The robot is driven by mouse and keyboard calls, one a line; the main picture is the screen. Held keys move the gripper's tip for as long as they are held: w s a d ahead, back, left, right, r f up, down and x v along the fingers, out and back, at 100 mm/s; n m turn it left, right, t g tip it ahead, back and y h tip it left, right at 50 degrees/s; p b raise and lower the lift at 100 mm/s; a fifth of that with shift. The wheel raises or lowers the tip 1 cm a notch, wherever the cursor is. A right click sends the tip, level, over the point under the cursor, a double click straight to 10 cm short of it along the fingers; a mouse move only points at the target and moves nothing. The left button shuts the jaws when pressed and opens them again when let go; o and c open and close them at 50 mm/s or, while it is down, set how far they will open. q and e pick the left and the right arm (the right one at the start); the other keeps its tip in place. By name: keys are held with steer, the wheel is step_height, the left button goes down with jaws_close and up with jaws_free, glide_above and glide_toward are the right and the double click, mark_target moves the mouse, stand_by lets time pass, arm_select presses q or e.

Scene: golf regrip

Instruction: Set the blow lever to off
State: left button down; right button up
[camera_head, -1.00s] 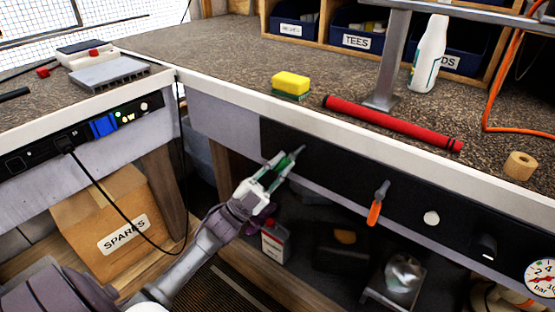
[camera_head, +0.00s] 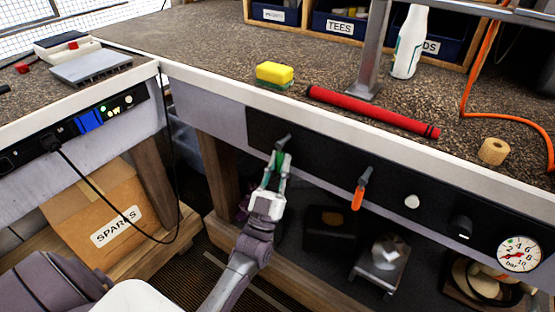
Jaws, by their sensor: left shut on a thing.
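A black control panel (camera_head: 325,165) runs along the front of the bench. A green-handled lever (camera_head: 281,144) sits at its left end, its grey pivot showing above my fingers. My left gripper (camera_head: 275,172) is shut on its green handle, which points down and slightly left. The fingers hide much of the handle. An orange-handled lever (camera_head: 359,195) to the right also hangs down, nearly parallel, with nothing touching it. I cannot read any lever markings, so the pictures do not tell which is the blow lever. My right gripper is not in view.
Right of the levers are a white button (camera_head: 411,201), a dark knob (camera_head: 462,227) and a pressure gauge (camera_head: 520,254). On the bench lie a yellow sponge (camera_head: 274,73), a red tube (camera_head: 370,110) and a tape roll (camera_head: 493,151). A SPARES box (camera_head: 100,205) stands below left.

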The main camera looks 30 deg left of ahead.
arm_select(q)
steer(key=shift+f+y, duration=0.1)
steer(key=shift+y, duration=0.2)
steer(key=shift+d, duration=0.1)
steer(key=c, duration=1.1)
jaws_free()
steer(key=v, duration=1.2)
